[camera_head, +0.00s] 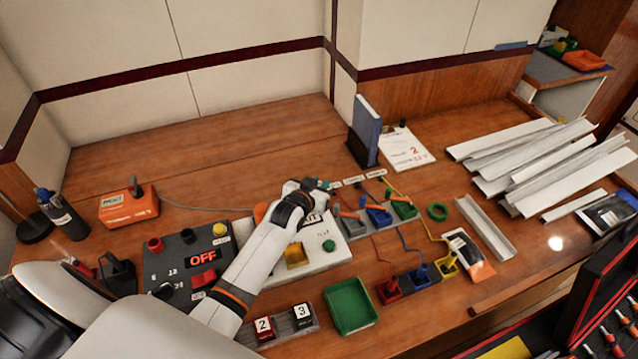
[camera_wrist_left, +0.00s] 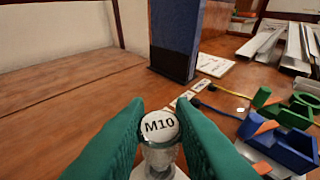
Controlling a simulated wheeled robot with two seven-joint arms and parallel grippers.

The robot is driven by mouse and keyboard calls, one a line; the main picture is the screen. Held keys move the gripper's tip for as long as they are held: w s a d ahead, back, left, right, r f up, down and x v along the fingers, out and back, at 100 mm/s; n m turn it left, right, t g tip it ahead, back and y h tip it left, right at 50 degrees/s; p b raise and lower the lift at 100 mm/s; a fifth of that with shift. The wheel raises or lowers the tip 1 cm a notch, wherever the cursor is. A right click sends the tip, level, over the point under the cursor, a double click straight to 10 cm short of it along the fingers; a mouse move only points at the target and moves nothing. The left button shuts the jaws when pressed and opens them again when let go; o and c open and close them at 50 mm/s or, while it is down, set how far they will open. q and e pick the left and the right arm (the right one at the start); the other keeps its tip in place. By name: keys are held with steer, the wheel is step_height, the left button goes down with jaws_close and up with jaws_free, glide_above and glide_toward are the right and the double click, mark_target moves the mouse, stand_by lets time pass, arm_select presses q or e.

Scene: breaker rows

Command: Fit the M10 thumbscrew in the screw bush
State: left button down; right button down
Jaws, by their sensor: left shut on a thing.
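The M10 thumbscrew (camera_wrist_left: 159,126) has a round white top marked M10 and a pale, partly see-through body. It is held upright between the green fingers of my left gripper (camera_head: 319,185). In the head view the gripper is over the back right part of a white panel (camera_head: 323,257), and my arm hides part of that panel. The thumbscrew itself cannot be made out in the head view. I cannot pick out the screw bush for certain in either view. My right gripper is not in view.
Grey, blue and green blocks (camera_head: 404,209) stand just right of the gripper. A blue binder (camera_head: 367,130) rises behind it. A black OFF panel (camera_head: 190,263), a green tray (camera_head: 351,305) and white channels (camera_head: 545,150) lie around. The back left of the table is clear.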

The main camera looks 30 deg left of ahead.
arm_select(q)
steer(key=shift+f+b, duration=0.95)
steer(key=shift+f, duration=0.6)
steer(key=c, duration=1.1)
jaws_free()
steer(key=shift+c, duration=0.2)
steer(key=v, duration=1.2)
